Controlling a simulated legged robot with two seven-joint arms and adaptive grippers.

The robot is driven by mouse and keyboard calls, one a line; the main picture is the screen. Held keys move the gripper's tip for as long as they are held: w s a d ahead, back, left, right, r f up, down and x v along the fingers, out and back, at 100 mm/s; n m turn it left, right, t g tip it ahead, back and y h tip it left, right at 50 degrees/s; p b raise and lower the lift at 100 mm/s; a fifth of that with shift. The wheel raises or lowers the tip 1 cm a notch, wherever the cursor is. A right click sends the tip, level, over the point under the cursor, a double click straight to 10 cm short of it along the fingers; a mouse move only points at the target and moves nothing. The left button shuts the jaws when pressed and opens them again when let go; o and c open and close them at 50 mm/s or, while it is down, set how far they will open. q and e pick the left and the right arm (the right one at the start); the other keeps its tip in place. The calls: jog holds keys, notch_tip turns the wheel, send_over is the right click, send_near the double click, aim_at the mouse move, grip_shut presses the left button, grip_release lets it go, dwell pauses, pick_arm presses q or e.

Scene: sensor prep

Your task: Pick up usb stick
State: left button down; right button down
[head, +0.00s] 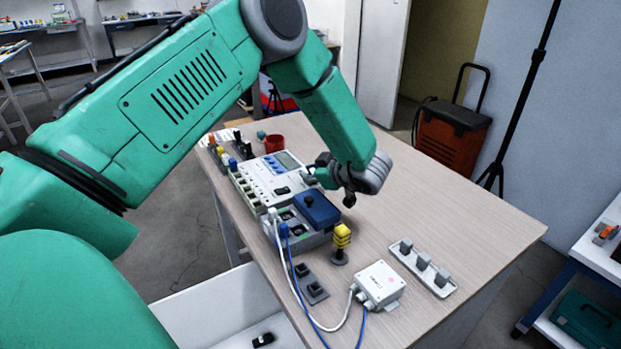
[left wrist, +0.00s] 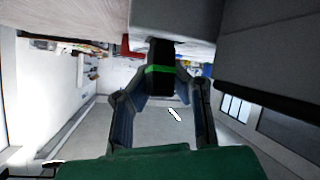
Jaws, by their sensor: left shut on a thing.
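My left gripper (head: 324,176) is over the table, beside the right side of the grey instrument box. In the left wrist view its two fingers (left wrist: 160,92) are closed on a black block with a green band (left wrist: 160,69), which looks like the usb stick. The stick's far end meets a pale grey surface at the top of that view; I cannot tell whether it is still seated there. In the head view the stick is mostly hidden by the gripper. My right gripper is in neither view.
The grey instrument box (head: 266,184) stands on the wooden table (head: 430,215). A white bin (head: 190,308) holds a small black item (head: 263,340). The table's right is clear.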

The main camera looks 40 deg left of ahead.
aim_at(310, 171)
pick_arm(q)
jog(key=shift+w+d, duration=0.15)
jog(key=shift+d, duration=0.05)
notch_tip(310, 171, up, 10)
jog(key=shift+f+p, duration=0.1)
jog(key=shift+p, duration=0.5)
jog(key=c, duration=2.2)
grip_release()
jog(key=shift+a, duration=0.25)
jog(key=o, duration=1.7)
jog(key=shift+d, duration=0.1)
jog(key=shift+o, duration=0.2)
jog(key=shift+d, duration=0.1)
